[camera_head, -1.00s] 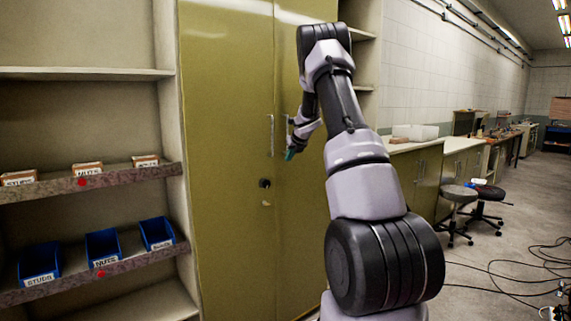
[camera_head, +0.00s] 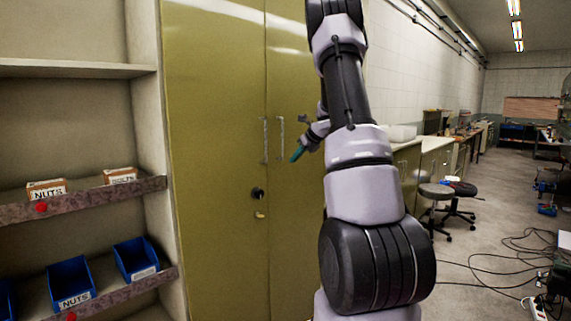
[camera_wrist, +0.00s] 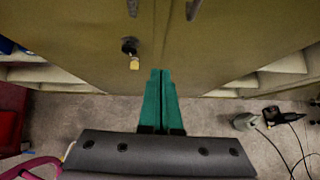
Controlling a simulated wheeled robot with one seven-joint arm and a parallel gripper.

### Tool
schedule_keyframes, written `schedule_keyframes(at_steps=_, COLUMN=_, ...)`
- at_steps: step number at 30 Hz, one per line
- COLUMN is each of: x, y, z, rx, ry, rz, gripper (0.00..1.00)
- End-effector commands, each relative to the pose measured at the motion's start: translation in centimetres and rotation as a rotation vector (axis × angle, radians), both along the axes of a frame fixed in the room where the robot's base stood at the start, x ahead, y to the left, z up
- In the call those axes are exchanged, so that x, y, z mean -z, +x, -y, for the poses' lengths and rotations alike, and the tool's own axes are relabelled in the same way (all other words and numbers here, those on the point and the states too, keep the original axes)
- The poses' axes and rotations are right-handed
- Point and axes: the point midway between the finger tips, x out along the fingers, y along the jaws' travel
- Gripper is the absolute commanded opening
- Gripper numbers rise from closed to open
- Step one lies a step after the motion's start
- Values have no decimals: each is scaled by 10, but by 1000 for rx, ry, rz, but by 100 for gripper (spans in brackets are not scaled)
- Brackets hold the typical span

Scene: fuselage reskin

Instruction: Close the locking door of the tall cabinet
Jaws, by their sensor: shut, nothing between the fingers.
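The tall cabinet has two olive-green doors, and a dark seam runs between them in the head view. The left door (camera_head: 215,120) carries the round black lock (camera_head: 258,193) with a brass-coloured piece below it; the lock also shows in the wrist view (camera_wrist: 129,45). The right door (camera_head: 290,60) looks nearly flush with it; I cannot tell if a small gap remains. Upright handles stand beside the seam, left (camera_head: 265,140) and right (camera_head: 281,137). My gripper (camera_head: 297,154), with teal fingers, is shut and empty just right of the right handle. The fingertips also show in the wrist view (camera_wrist: 160,73); contact is unclear.
Open shelves (camera_head: 80,70) with blue bins (camera_head: 132,258) and small boxes (camera_head: 48,190) stand left of the cabinet. A counter (camera_head: 432,150), stools (camera_head: 436,192) and floor cables (camera_head: 500,250) lie to the right. Grey floor is open between the stools and cables.

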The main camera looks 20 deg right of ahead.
Motion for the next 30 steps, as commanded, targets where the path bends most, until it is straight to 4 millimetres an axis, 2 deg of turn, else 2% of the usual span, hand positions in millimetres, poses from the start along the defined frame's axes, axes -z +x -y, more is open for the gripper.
schedule_keyframes(at_steps=14, x=69, y=64, z=-21, rx=-1, ry=1, rz=-3, gripper=0)
schedule_keyframes(at_steps=18, x=65, y=86, z=-27, rx=-1, ry=-1, rz=0, gripper=0)
schedule_keyframes(at_steps=21, x=65, y=94, z=-30, rx=1, ry=-1, rz=-1, gripper=0)
schedule_keyframes(at_steps=30, x=64, y=100, z=-32, rx=1, ry=0, rz=-1, gripper=0)
